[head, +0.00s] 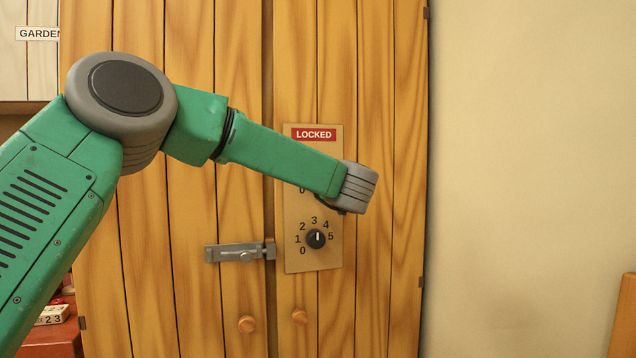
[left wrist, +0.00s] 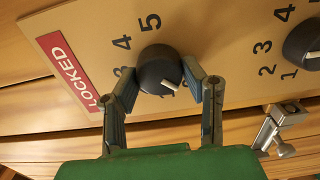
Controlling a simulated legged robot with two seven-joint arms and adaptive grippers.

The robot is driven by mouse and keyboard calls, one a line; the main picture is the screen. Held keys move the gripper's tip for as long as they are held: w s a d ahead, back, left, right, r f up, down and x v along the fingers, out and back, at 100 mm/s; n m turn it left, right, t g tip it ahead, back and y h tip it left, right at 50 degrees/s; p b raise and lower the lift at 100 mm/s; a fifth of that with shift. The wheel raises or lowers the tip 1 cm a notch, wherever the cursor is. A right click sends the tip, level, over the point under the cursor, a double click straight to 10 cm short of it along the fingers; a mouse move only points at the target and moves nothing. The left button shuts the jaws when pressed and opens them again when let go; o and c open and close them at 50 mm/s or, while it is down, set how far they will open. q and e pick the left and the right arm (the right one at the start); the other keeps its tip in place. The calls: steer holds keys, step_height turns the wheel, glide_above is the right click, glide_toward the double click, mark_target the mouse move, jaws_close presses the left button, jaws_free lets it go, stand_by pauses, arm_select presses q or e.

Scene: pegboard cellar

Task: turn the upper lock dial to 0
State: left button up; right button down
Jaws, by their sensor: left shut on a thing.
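The upper lock dial (left wrist: 158,70) is a dark round knob with a white pointer line, on a tan panel (left wrist: 215,35). My left gripper (left wrist: 166,82) is shut on it, one finger on each side. The pointer slants to the lower right in the left wrist view, towards the low numerals. Those are partly covered by the knob and a finger, so the exact reading is unclear. The 4 and 5 show clearly. In the head view my left wrist hides the upper dial; one 0 shows beside it. My right gripper is not in view.
The lower dial (head: 316,239), numbered 0 to 5, sits below on the same panel. A red LOCKED sign (head: 314,134) is above. A metal latch (head: 240,252) crosses the seam between the wooden doors, above two round knobs (head: 247,324). A pale wall is right.

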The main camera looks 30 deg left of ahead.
arm_select(q)
steer(key=shift+f, duration=0.25)
steer(key=o, duration=1.1)
steer(key=shift+a, duration=0.15)
steer(key=shift+r, duration=0.1)
steer(key=v, duration=1.2)
steer(key=shift+w, duration=0.15)
